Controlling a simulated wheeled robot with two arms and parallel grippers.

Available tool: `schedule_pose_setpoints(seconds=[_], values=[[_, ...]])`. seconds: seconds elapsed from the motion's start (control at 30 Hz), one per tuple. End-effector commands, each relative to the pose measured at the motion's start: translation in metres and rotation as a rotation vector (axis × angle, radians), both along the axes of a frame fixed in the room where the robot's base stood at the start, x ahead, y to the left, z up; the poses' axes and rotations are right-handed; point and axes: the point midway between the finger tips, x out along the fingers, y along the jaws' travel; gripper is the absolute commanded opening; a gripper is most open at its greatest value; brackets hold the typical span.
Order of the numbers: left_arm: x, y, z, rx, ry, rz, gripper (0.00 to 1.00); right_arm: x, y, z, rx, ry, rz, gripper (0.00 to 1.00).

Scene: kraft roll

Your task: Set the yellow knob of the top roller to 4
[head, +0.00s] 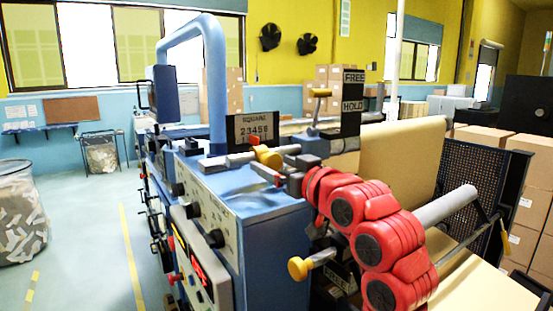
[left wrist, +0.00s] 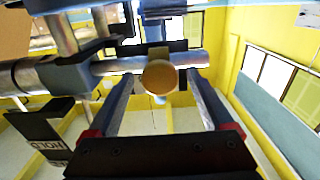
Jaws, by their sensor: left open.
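The yellow knob (head: 268,157) sits on the grey bar of the top roller, at the top of the blue machine. It shows end-on as a round yellow disc in the left wrist view (left wrist: 160,77). A dark scale plate with numbers (head: 253,132) stands behind it; which number the knob points to is too small to tell. My left gripper (head: 267,174), at the end of my red arm, is open close to the knob. In the left wrist view its two fingers stand on either side of the knob, with gaps visible. My right gripper is not in view.
A FREE/HOLD plate (head: 352,92) stands right of the knob, next to a yellow-topped lever (head: 320,93). Another yellow knob (head: 298,268) sits lower on the machine front. A blue pipe arch (head: 215,80) rises behind. A kraft paper roll (head: 400,160) is at right.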

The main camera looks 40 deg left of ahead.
Motion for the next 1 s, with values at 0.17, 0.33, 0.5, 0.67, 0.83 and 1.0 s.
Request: schedule_pose_setpoints(seconds=[0.17,0.33,0.5,0.67,0.83,1.0], values=[[0.0007,0.0013,-0.0004,0.000,-0.001,-0.001,0.85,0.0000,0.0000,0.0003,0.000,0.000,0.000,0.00],[0.0006,0.0012,-0.0003,0.000,-0.001,-0.001,0.72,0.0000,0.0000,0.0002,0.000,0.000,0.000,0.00],[0.0005,0.0011,-0.0002,-0.001,-0.001,-0.001,0.42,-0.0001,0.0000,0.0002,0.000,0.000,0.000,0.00],[0.0005,0.0010,-0.0002,-0.001,-0.001,-0.001,0.13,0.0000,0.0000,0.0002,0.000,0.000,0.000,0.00],[0.0005,0.0009,-0.0002,-0.001,-0.001,-0.001,0.00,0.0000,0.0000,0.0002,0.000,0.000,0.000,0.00],[0.0005,0.0009,-0.0001,0.000,-0.001,-0.001,0.00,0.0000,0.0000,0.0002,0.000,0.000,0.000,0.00]])
